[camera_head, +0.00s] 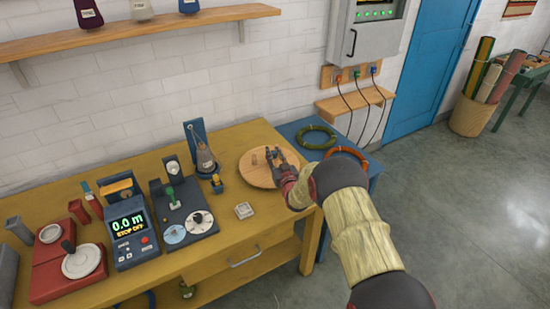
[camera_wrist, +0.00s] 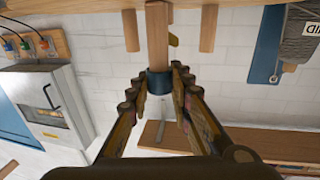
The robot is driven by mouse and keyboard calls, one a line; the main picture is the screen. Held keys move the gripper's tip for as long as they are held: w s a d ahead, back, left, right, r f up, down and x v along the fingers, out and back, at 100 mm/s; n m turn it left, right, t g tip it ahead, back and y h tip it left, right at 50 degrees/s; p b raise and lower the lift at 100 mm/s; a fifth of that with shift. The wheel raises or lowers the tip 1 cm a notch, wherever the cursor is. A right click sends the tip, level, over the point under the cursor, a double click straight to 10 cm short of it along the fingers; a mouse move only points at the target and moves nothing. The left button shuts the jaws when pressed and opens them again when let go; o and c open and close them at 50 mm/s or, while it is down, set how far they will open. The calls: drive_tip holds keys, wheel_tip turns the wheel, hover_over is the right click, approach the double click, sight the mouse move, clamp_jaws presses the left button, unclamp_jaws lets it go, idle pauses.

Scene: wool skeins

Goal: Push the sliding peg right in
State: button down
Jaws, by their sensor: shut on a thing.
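My gripper (camera_head: 277,158) is over the right part of a round wooden disc (camera_head: 262,178) on the yellow table. In the wrist view, where the scene appears upside down, my gripper (camera_wrist: 160,84) is shut on a dark blue collar (camera_wrist: 159,84). The collar is on the sliding peg (camera_wrist: 157,38), a wooden post thicker than the others, between the disc's edge and my fingers. A thin grey rod (camera_wrist: 161,128) shows beyond the collar. Other wooden pegs (camera_wrist: 131,30) (camera_wrist: 208,28) stand on the disc at either side. The peg's foot is hidden.
A blue-backed winder with a grey cone (camera_head: 205,158) stands left of the disc. A cabinet (camera_head: 377,36) hangs behind.

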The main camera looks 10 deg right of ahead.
drive_tip(key=c, duration=1.7)
unclamp_jaws()
drive_tip(key=shift+o, duration=0.4)
drive_tip(key=shift+s, duration=0.1)
drive_tip(key=s+d, duration=0.1)
drive_tip(key=s, duration=1)
drive_tip(key=shift+s+d, duration=0.2)
drive_tip(key=shift+s, duration=0.2)
